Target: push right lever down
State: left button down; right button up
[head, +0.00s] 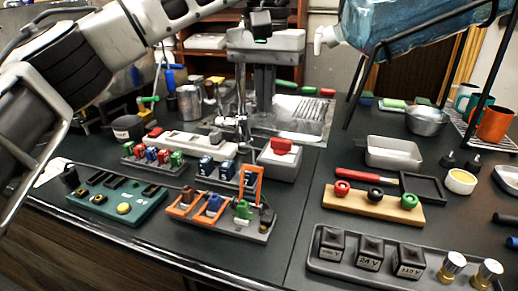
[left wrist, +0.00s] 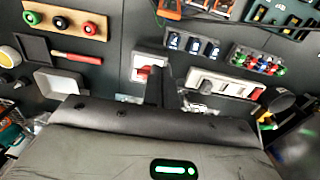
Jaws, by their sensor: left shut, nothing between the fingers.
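A grey module (head: 225,228) near the front of the bench carries two orange levers. The right orange lever (head: 259,184) stands upright. The left orange lever (head: 183,207) lies low over its module. Part of the orange levers shows at the top edge of the left wrist view (left wrist: 182,8). My left gripper (head: 264,108) points down, shut and empty, behind and above the right lever, apart from it. In the left wrist view its dark fingers (left wrist: 160,82) overlap the view of a red-switch box. My right gripper is not in view.
The box with a red switch (head: 281,147) stands just behind the upright lever. A green board (head: 115,204), blue switches (head: 206,166) and a wooden button block (head: 373,207) surround the module. A bare bench strip (head: 300,215) lies to its right.

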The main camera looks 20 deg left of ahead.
pick_arm(q)
notch_tip(320, 180, down, 10)
jog(key=shift+s+f+b, duration=0.1)
jog(key=shift+s+b, duration=0.05)
jog(key=shift+b, duration=0.25)
jog(key=shift+s+r, duration=0.4)
jog(key=shift+s, duration=0.5)
jog(key=shift+s+r, duration=0.4)
jog(key=shift+s, duration=0.45)
